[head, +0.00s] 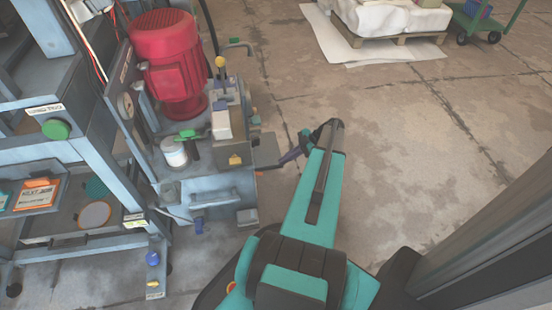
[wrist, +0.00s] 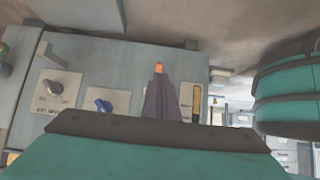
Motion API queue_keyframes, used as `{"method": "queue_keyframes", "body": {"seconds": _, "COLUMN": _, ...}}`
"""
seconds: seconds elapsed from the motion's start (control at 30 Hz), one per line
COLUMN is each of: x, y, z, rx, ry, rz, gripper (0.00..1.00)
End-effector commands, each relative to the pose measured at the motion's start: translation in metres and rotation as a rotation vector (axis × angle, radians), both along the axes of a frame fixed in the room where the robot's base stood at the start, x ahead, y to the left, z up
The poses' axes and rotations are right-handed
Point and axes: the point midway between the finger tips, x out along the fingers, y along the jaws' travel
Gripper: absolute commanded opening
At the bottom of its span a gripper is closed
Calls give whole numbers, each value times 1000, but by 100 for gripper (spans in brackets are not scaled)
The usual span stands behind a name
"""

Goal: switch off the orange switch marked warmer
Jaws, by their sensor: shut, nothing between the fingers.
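In the wrist view, a grey panel (wrist: 120,62) carries a row of switches. A small orange piece (wrist: 158,67), which looks like the orange switch, shows just past the tips of my gripper (wrist: 160,84). The fingers are together and empty, and they cover most of that switch and its label. I cannot read the word warmer or tell the switch's position, nor whether the fingertips touch it. In the head view my gripper (head: 289,157) is beside the right side of the machine with the red motor (head: 170,65). The orange switch is not visible there.
Just right is a yellow and dark handle (wrist: 196,100). A steel rack (head: 85,160) stands left of the machine. The floor (head: 410,150) right of my arm is clear.

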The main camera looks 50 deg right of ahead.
Motion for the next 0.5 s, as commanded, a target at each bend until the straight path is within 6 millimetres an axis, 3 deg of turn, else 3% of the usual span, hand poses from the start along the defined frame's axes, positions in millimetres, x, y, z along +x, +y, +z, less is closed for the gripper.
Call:
{"method": "queue_keyframes", "body": {"seconds": 0.2, "x": -17, "y": -23, "z": -4, "rx": 1, "ry": -1, "rz": 0, "gripper": 0}}
{"method": "queue_keyframes", "body": {"seconds": 0.5, "x": -26, "y": -32, "z": -8, "rx": 0, "ry": 0, "rz": 2, "gripper": 0}}
